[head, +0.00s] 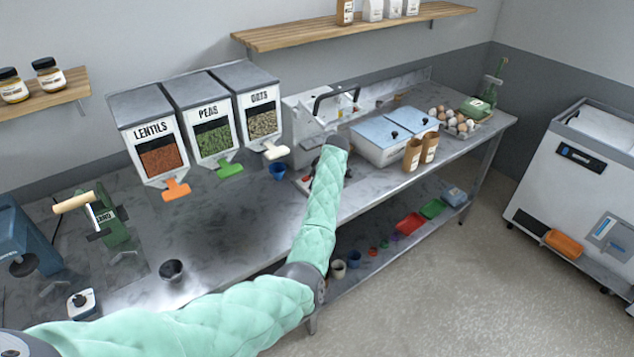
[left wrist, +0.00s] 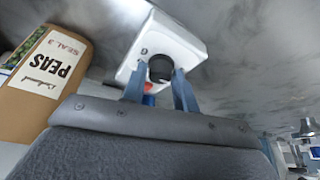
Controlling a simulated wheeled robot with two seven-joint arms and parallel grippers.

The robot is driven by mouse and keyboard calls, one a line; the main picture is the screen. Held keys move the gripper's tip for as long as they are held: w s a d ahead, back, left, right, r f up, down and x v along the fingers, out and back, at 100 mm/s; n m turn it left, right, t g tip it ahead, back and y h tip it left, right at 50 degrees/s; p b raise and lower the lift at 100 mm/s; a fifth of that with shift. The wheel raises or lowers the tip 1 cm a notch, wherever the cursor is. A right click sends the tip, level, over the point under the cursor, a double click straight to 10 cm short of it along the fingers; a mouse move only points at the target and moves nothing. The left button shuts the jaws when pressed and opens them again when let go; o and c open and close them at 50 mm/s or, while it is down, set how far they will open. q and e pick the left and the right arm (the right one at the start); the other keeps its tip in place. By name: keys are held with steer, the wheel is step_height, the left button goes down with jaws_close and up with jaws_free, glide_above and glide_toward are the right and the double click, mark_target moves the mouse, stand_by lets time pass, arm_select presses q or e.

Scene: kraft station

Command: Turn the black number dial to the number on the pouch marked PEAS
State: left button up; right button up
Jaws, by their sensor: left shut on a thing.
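The black number dial (left wrist: 161,66) sits on a white box (left wrist: 178,44) in the left wrist view. My left gripper (left wrist: 160,74) has its two blue fingers on either side of the dial, shut on it. A small mark shows on the box beside the dial, but I cannot read the setting. The brown pouch marked PEAS (left wrist: 42,85) appears upside down at the left, with "SEAL 3" printed on it. In the head view my left arm reaches to the machine (head: 305,115) at the back of the bench, and my own wrist hides the fingers and dial. My right gripper is not in view.
Dispensers for lentils (head: 160,157), peas (head: 212,138) and oats (head: 262,122) stand left of my arm. Two brown pouches (head: 412,155) stand right of it, before a blue-lidded container (head: 380,140). A blue cup (head: 278,171) is close by.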

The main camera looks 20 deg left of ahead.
arm_select(q)
steer(key=shift+a, duration=0.1)
steer(key=m+t, duration=0.1)
steer(key=m, duration=0.2)
steer(key=shift+s, duration=0.1)
steer(key=m, duration=0.2)
steer(key=m+t+h, duration=0.1)
steer(key=m, duration=0.1)
steer(key=shift+a+r+m+t+h, duration=0.15)
steer(key=shift+m+t+h, duration=0.15)
steer(key=shift+m, duration=0.1)
steer(key=m, duration=0.2)
steer(key=m+h, duration=0.1)
steer(key=m, duration=0.1)
steer(key=shift+a+t+h, duration=0.15)
steer(key=shift+t+h, duration=0.15)
steer(key=shift+m+h, duration=0.6)
steer(key=shift+m, duration=1.2)
steer(key=o, duration=0.8)
steer(key=shift+o, duration=0.8)
